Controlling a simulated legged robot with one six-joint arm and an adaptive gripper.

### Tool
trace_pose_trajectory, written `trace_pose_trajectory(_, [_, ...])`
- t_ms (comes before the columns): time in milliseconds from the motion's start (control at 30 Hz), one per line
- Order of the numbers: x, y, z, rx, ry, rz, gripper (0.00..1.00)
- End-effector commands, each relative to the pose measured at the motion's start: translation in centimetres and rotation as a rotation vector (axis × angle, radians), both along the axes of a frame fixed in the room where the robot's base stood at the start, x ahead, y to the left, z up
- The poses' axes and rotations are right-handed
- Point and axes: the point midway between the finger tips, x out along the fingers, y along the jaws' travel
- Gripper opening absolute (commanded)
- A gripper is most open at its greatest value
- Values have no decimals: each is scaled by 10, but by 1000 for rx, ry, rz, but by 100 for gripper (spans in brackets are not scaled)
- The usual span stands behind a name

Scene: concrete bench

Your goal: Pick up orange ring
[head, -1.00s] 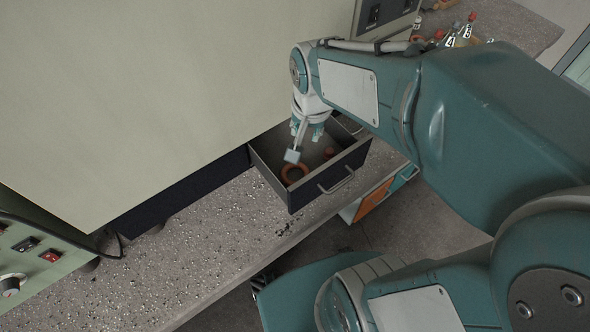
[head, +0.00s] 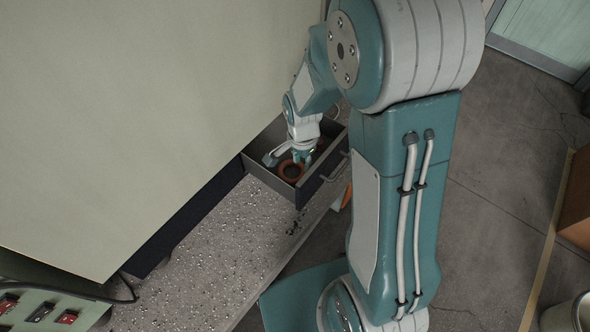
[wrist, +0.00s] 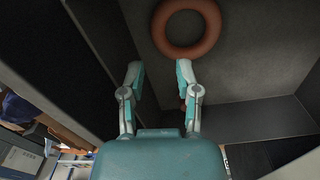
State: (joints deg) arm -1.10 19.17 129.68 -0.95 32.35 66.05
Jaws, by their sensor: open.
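The orange ring (head: 290,170) lies flat in the open drawer (head: 253,167), near its front left part. In the wrist view the ring (wrist: 186,52) shows whole at the top, on the dark drawer floor, just beyond my fingertips. My gripper (head: 287,158) is down at the drawer in the head view, with its fingers spread near the ring. In the wrist view my gripper (wrist: 158,72) is open, with nothing between its fingers. Its right fingertip looks close to the ring's lower edge; I cannot tell whether they touch.
The drawer walls surround the ring closely, and the drawer handle (head: 337,168) sticks out at the front. A large pale cabinet panel (head: 150,110) stands behind the speckled bench (head: 225,240). A green switch box (head: 45,308) is at the lower left.

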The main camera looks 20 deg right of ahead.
Motion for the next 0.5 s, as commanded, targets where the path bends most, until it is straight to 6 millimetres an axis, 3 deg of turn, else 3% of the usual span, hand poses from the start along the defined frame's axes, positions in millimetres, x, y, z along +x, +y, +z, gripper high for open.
trace_pose_trajectory(500, [-5, -2, -57, 2, 1, 2, 42])
